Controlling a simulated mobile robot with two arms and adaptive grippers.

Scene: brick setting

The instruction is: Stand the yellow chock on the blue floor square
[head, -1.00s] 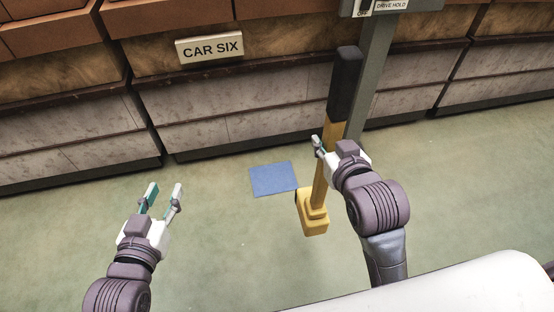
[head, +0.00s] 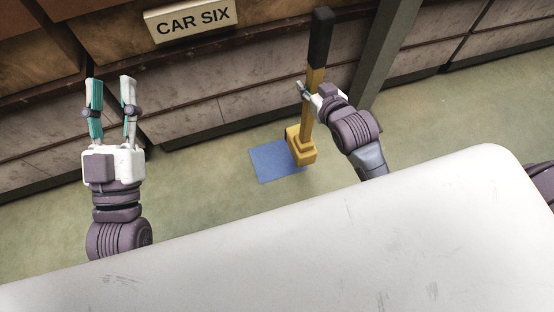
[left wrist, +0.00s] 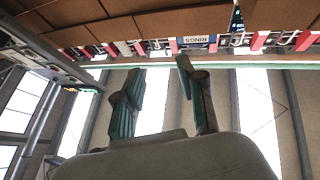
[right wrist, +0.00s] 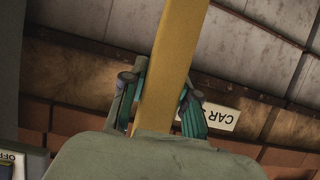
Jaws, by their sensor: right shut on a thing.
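The yellow chock (head: 301,147) has a long handle with a dark grip at its top. My right gripper (head: 304,90) is shut on the yellow handle, which also shows between the fingers in the right wrist view (right wrist: 172,65). The chock hangs nearly upright, its block overlapping the right part of the blue floor square (head: 272,164) in the head view. I cannot tell whether the block touches the floor. My left gripper (head: 112,95) is open and empty, raised at the left; its spread fingers also show in the left wrist view (left wrist: 160,95).
A grey post (head: 385,60) stands right of the chock, close to my right arm. Behind is a brick-loaded car front with a CAR SIX sign (head: 190,18). The green floor (head: 440,115) is clear at the right. My white body fills the foreground.

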